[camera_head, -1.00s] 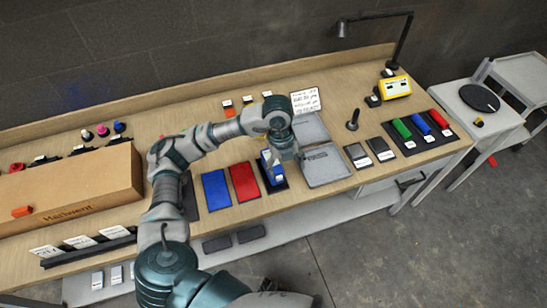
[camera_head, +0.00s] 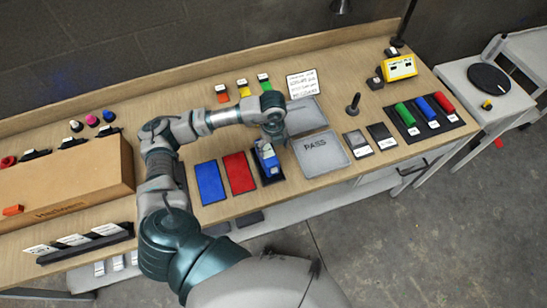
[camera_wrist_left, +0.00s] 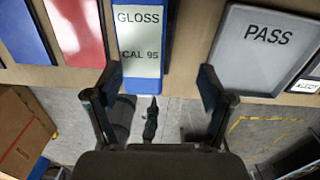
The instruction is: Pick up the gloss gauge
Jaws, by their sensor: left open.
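The gloss gauge (camera_head: 267,161) is a blue block standing on a black mat on the bench. In the left wrist view the gauge (camera_wrist_left: 139,40) shows a pale top plate reading "GLOSS CAL 95". My left gripper (camera_head: 274,138) is at the gauge's far end in the head view and hides part of it. In the left wrist view its two fingers (camera_wrist_left: 156,80) are spread wide, with the gauge's near end between them in the picture. No contact shows, and the gap in height is hard to judge. My right gripper is not in view.
A red panel (camera_head: 240,173) and a blue panel (camera_head: 210,182) lie left of the gauge. A grey tray marked "PASS" (camera_head: 322,165) lies close on its right, with another grey tray (camera_head: 305,118) behind. A cardboard box (camera_head: 75,182) stands at the left.

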